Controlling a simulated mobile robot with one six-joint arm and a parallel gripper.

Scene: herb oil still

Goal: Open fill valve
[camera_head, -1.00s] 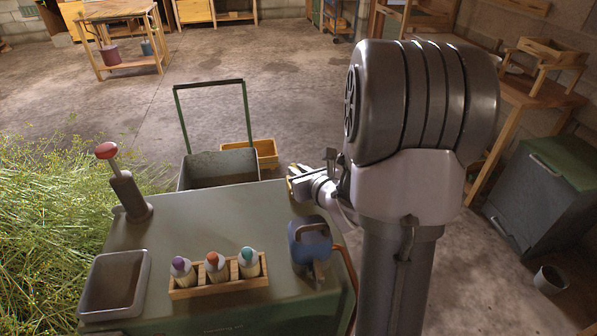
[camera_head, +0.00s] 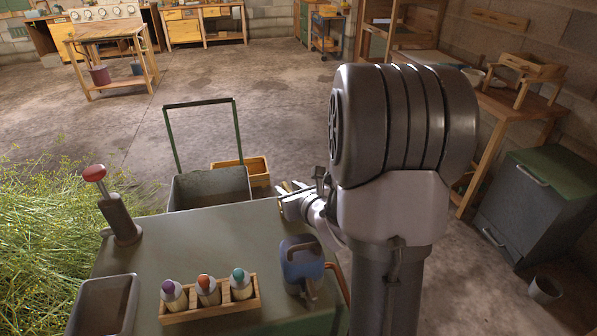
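I cannot make out a fill valve for certain in this view. My gripper (camera_head: 285,190) points left, just beyond the far right corner of the green-grey top; it is small and partly hidden by my arm, so I cannot tell whether its fingers are open or shut. I see nothing clearly held in it. A red-knobbed handle on a dark cylinder (camera_head: 121,222) stands at the left of the top, well apart from my gripper. A blue can (camera_head: 301,265) stands on the top, nearer than my gripper.
A wooden rack (camera_head: 212,309) of capped bottles and a grey tray (camera_head: 103,306) sit on the top. A grey bin with a tall handle (camera_head: 210,188) and a yellow crate (camera_head: 243,172) stand beyond. A green-lidded bin (camera_head: 535,205) is at right. The middle floor is clear.

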